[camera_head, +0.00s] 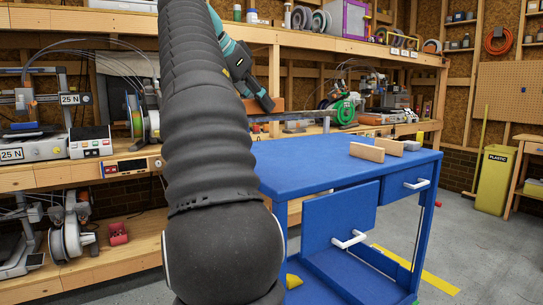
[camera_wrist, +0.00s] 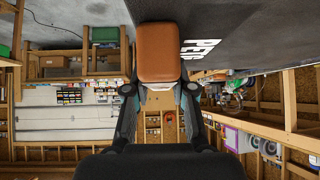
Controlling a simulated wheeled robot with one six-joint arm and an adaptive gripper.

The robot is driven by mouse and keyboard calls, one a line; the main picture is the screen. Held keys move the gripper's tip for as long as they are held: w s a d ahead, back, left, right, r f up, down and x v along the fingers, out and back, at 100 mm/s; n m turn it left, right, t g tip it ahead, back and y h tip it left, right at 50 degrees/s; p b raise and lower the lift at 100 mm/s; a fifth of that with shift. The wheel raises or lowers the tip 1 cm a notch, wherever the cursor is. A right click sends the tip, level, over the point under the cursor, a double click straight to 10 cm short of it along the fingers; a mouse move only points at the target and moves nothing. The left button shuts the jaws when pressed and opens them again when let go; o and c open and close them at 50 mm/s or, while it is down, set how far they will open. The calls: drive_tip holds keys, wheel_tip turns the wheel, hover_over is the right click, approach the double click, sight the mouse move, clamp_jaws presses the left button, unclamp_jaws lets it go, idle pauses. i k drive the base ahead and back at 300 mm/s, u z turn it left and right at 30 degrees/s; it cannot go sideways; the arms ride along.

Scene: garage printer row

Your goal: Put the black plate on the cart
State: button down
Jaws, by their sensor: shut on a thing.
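The black plate (camera_wrist: 230,24) shows large in the wrist view, dark with white lettering partly cut off. A brown block-like grip (camera_wrist: 158,52) is at its near edge. My gripper (camera_wrist: 159,92) has a finger on each side of this grip and is shut on it. In the head view my gripper (camera_head: 266,103) is raised beyond the cart's far left part, with the brown grip at its tips. A thin grey strip there may be the plate edge-on; I cannot tell. The blue cart (camera_head: 300,166) stands in front, its flat top mostly bare.
Two upright wooden blocks (camera_head: 367,152) and a small grey item (camera_head: 420,137) are toward the right of the cart top. My arm hides the cart's left side. Wooden shelves with printers (camera_head: 33,135) stand behind. A yellow bin (camera_head: 495,180) is at right.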

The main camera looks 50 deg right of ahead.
sight(284, 157)
drive_tip(key=i, duration=2.9)
drive_tip(key=z, duration=2.05)
drive_tip(key=i, duration=0.9)
drive_tip(key=z, duration=1.2)
